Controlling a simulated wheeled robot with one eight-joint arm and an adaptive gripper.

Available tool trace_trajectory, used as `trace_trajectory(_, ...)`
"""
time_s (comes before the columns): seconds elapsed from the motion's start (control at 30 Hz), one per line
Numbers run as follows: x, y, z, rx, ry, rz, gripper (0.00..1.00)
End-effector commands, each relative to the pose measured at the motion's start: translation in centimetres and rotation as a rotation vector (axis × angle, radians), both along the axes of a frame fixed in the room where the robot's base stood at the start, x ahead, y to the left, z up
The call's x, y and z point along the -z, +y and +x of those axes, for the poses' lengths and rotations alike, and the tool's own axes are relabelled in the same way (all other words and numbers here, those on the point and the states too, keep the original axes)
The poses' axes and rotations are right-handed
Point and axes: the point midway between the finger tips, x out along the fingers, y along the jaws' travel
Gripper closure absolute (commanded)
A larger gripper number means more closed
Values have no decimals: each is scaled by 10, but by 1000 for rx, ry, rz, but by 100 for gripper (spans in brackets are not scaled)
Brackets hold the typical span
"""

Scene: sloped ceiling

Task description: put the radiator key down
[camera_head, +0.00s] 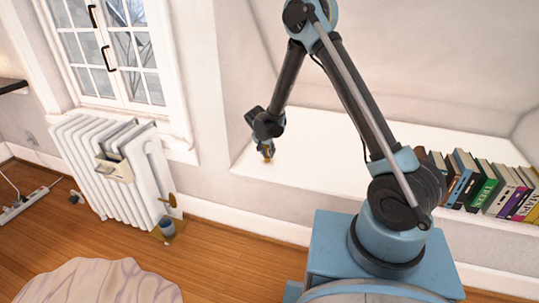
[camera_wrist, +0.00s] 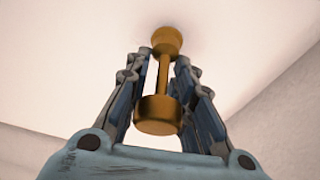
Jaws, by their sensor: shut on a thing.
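The radiator key is a brass-coloured piece with a thick round end, a thin shaft and a knob at the far end. In the wrist view the key (camera_wrist: 158,113) is between the fingers of my gripper (camera_wrist: 164,62), which is shut on it. In the head view my gripper (camera_head: 266,152) points down over the left part of the white ledge (camera_head: 320,165). Only a small brass bit of the key shows there, at the fingertips. Its far end is at or close to the ledge surface; I cannot tell whether it touches.
A row of books (camera_head: 485,185) stands on the ledge at the right. The ledge between my gripper and the books looks clear, partly hidden by my arm. A white radiator (camera_head: 100,185) stands below the window at the left. A pale rug (camera_head: 95,283) lies on the wooden floor.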

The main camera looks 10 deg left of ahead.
Motion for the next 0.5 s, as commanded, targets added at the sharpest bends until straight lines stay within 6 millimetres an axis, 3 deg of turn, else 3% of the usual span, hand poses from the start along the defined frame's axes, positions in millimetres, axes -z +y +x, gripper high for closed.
trace_trajectory(0.4, 9, 0, 0, 0, 0, 0, 100)
trace_trajectory(0.43, 8, 0, 0, 0, 0, 0, 71)
trace_trajectory(0.5, 8, 0, 0, 0, 0, 0, 57)
